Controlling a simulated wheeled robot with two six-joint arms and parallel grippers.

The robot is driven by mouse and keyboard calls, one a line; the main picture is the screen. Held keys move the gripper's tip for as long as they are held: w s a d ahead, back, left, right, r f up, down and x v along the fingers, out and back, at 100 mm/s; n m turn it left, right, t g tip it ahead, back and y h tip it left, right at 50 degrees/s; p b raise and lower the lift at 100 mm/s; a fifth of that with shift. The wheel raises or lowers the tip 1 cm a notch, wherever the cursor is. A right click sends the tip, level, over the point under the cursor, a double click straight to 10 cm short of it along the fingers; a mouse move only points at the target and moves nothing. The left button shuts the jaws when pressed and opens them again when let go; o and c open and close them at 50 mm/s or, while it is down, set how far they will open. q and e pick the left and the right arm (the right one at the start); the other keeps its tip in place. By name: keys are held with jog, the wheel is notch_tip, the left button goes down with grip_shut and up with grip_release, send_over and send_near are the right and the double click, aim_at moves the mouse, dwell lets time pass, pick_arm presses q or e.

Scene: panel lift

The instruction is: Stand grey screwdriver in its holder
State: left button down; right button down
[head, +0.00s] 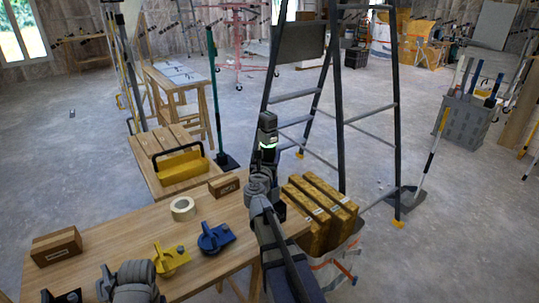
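I cannot make out a grey screwdriver or a holder that is clearly its own in the head view. A yellow fixture (172,258) and a blue fixture (213,238) sit on the near wooden table (110,232); I cannot tell whether either is a holder. My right gripper (268,124) is raised beyond the table's far right corner, in front of the ladder, and its fingers cannot be told apart. My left arm shows at the bottom left over the table edge; a dark part (66,297) beside it, cut by the frame, may be its gripper.
A tape roll (183,209), a small brown box (224,186) and a larger box (57,246) lie on the table. A yellow toolbox (181,165) stands on a bench behind. A stepladder (343,110) and a bin of yellow-brown packs (318,213) are at right. A grey crate (466,122) stands farther right.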

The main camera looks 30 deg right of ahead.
jog(key=shift+f+b, duration=2.85)
dwell(2.1)
jog(key=shift+s, duration=0.1)
grip_release()
dwell(0.6)
dwell(0.4)
jog(key=shift+s+a, duration=0.25)
jog(key=shift+a, duration=0.05)
jog(key=shift+v, duration=1.05)
